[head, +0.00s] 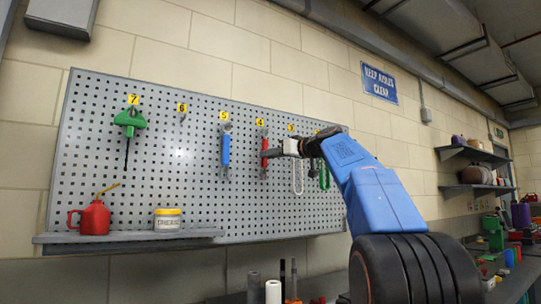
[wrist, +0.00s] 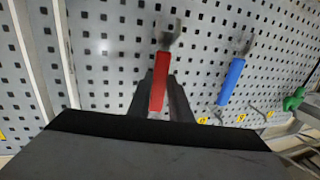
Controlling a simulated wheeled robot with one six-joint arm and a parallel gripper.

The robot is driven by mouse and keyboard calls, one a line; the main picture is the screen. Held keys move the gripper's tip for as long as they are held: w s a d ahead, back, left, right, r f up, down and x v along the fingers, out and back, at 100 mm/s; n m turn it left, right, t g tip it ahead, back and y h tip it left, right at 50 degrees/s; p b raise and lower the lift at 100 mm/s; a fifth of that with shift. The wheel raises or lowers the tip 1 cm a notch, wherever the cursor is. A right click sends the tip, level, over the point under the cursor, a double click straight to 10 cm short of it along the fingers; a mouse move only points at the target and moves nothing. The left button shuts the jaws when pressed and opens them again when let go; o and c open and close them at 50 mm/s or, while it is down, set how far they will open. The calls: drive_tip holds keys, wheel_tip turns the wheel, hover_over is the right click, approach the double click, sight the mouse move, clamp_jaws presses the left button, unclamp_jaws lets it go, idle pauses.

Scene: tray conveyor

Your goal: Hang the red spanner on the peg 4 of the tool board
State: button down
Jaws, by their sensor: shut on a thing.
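The red spanner (head: 264,144) is upright in front of the tool board (head: 160,188), below the yellow label 4 (head: 260,122) in the head view. My gripper (head: 271,153) reaches it from the right and is shut on its red handle. In the wrist view, the red spanner (wrist: 158,94) lies between the two dark fingers of my gripper (wrist: 160,84), its grey end pointing to the top of the picture. Peg 4 itself is too small to make out, and I cannot tell whether the spanner touches it.
A blue spanner (head: 226,150) hangs under label 5, just left of the red one. Label 6 (head: 182,107) has no tool below it. A green tool (head: 130,120) hangs under label 7.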

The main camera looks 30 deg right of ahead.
idle(0.4)
drive_tip(key=c, duration=1.5)
unclamp_jaws()
drive_tip(key=shift+c, duration=0.2)
drive_tip(key=shift+s, duration=0.1)
drive_tip(key=v, duration=1.7)
drive_tip(key=shift+s+d, duration=0.1)
